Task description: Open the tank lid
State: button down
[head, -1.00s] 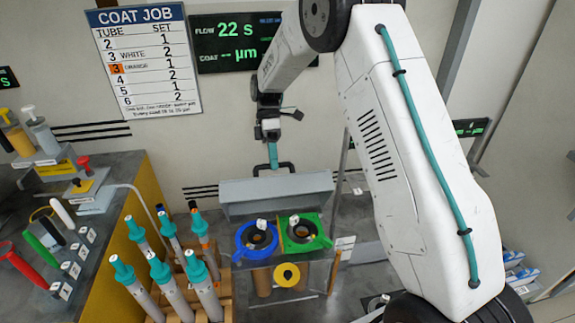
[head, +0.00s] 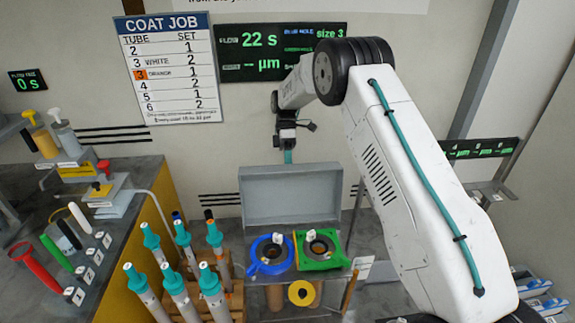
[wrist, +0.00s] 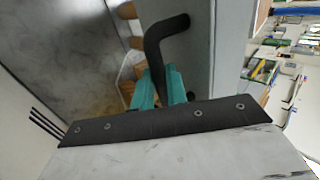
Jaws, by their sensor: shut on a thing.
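The tank lid (head: 290,197) is a grey panel standing steeply raised at the back of the tank, its broad face toward the head camera. My gripper (head: 288,157) is at the lid's upper edge, its teal fingers partly hidden behind that edge. In the wrist view the teal fingers (wrist: 160,88) are shut on the black bent handle (wrist: 165,38) beside a grey panel. In the head view the handle is hidden. In front of the lid, a blue ring (head: 257,262) and a green ring (head: 335,262) surround two dark openings.
Teal-capped tubes (head: 152,240) stand in a wooden rack left of the tank. A bench (head: 120,215) with coloured tools is farther left. The wall behind carries a job board (head: 170,65) and a display (head: 270,45). A yellow roll (head: 301,293) is below the rings.

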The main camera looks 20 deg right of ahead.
jog(key=shift+w+d+f, duration=0.25)
jog(key=shift+f, duration=0.1)
jog(key=c, duration=1.4)
grip_release()
jog(key=shift+w+d+f, duration=0.1)
jog(key=shift+w, duration=0.05)
jog(key=shift+a, duration=0.2)
